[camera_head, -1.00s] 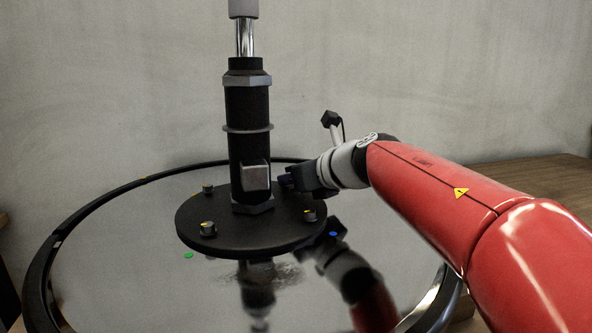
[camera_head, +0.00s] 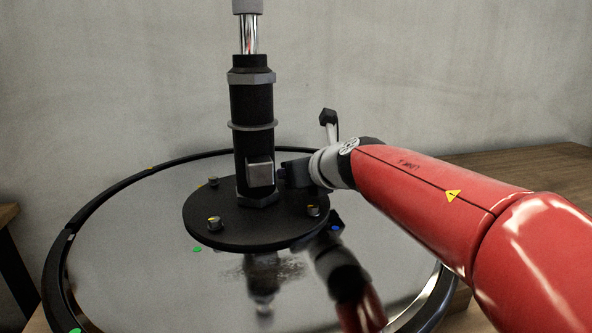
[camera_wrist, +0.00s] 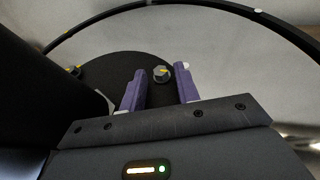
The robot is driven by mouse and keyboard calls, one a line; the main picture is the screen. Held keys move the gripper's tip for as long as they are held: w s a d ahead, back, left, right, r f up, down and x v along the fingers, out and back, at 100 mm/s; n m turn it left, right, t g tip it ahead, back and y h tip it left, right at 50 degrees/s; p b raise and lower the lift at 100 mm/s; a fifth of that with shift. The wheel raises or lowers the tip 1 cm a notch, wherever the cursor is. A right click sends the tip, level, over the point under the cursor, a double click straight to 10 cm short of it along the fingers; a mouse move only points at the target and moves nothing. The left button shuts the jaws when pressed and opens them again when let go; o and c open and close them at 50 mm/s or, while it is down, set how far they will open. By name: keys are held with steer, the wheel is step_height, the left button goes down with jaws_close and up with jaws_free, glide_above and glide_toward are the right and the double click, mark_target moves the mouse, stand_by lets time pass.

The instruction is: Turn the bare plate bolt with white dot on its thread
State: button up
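In the wrist view one bolt (camera_wrist: 161,75) stands just beyond and between my gripper's (camera_wrist: 160,82) two purple fingertips. The fingers are apart, with nothing between them that I can see held. In the head view my gripper is beside the black column, its fingertips hidden behind it. I cannot make out a white dot on any bolt's thread.
The upright black column (camera_head: 252,105) with a square metal block (camera_head: 260,174) stands on the plate, close to my gripper; it fills the left of the wrist view. A black-rimmed glossy round base (camera_head: 110,235) surrounds the plate, with coloured dots, including a white one (camera_wrist: 259,10).

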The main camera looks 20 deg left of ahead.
steer(key=shift+o, duration=0.6)
steer(key=shift+d+r, duration=0.1)
steer(key=shift+s+d+r, duration=0.15)
steer(key=shift+s+d, duration=0.05)
steer(key=p+v, duration=0.1)
steer(key=v, duration=0.6)
steer(key=shift+p, duration=0.3)
